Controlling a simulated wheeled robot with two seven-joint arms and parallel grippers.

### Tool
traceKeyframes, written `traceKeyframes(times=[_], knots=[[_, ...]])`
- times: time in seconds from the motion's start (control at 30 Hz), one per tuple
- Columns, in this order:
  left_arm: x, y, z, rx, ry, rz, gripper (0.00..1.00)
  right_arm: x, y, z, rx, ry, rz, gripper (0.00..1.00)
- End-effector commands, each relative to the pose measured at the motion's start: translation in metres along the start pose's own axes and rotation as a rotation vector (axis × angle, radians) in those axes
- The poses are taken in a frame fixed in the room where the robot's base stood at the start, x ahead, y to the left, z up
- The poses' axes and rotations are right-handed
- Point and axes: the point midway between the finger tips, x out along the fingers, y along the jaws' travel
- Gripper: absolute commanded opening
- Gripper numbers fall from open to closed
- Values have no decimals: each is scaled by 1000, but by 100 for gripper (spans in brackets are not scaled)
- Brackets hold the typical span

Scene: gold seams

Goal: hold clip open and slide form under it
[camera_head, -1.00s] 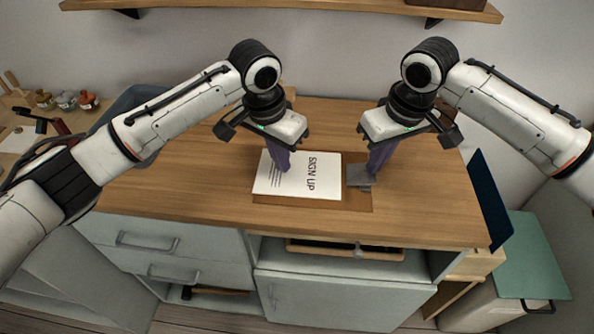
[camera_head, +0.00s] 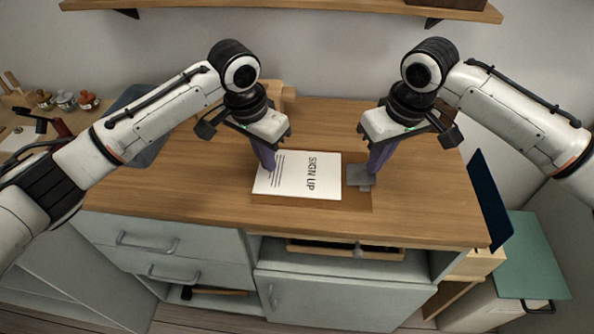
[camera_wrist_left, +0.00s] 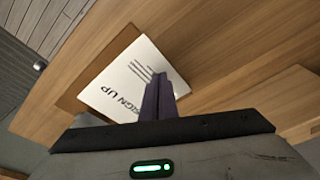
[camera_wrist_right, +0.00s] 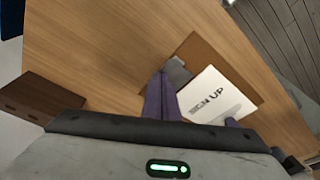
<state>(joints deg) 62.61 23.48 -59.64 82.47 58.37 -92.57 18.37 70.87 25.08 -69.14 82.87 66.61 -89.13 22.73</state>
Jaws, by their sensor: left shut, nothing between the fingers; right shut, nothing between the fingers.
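The white form (camera_head: 297,178) with "SIGN UP" on it lies flat on a brown clipboard (camera_head: 335,203) on the wooden counter. It also shows in the left wrist view (camera_wrist_left: 122,88) and the right wrist view (camera_wrist_right: 215,95). The grey metal clip (camera_head: 360,176) is at the clipboard's right end, and a narrow strip of board shows between form and clip. My left gripper (camera_head: 268,166) is shut and empty at the form's back left edge. My right gripper (camera_head: 375,172) is shut with its fingertips at the clip. Whether the clip is pressed open cannot be told.
The counter is clear in front and to both sides of the clipboard. A wooden block (camera_head: 284,97) stands behind my left wrist. A dark blue panel (camera_head: 489,200) is at the counter's right end, and small jars (camera_head: 66,100) stand far left.

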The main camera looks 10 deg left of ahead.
Motion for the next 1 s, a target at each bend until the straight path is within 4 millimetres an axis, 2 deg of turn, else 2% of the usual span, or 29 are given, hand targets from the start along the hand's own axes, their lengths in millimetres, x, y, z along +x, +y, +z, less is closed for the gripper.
traceKeyframes(times=[1.0], knots=[[-3, -27, 16, 0, 0, 0, 0, 1, 0, 0, 0, -1, 0, 0]])
